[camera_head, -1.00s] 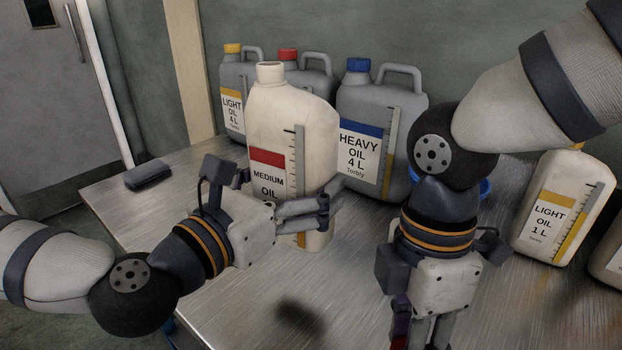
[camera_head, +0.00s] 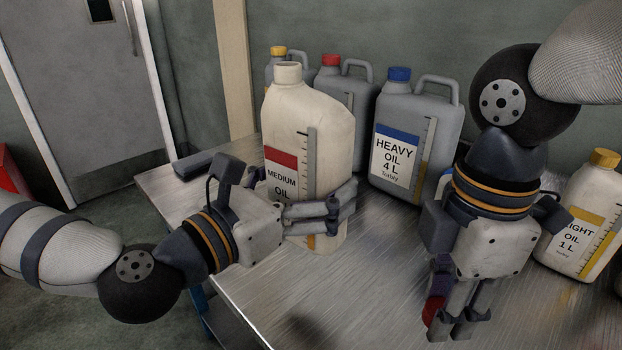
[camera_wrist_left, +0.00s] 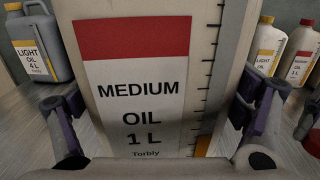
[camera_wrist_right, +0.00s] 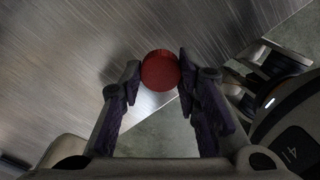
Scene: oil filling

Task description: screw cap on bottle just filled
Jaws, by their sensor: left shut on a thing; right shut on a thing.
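The cream "MEDIUM OIL 1 L" bottle (camera_head: 318,118) stands upright on the metal table, its neck (camera_head: 287,72) open and bare. Its label (camera_wrist_left: 135,85) with a red band fills the middle of the left wrist view. My left gripper (camera_head: 345,208) is shut on the bottle low on its body, one finger on either side. My right gripper (camera_head: 457,322) points down over the table, to the right of the bottle and apart from it. It is shut on a red cap (camera_wrist_right: 160,70), which sits between its fingertips in the right wrist view.
Grey 4 L jugs with yellow, red and blue caps stand behind the bottle, the heavy oil jug (camera_head: 412,135) nearest. A capped light oil 1 L bottle (camera_head: 590,215) stands at the right. A dark block (camera_head: 193,166) lies at the table's left edge. The front middle table (camera_head: 365,300) is clear.

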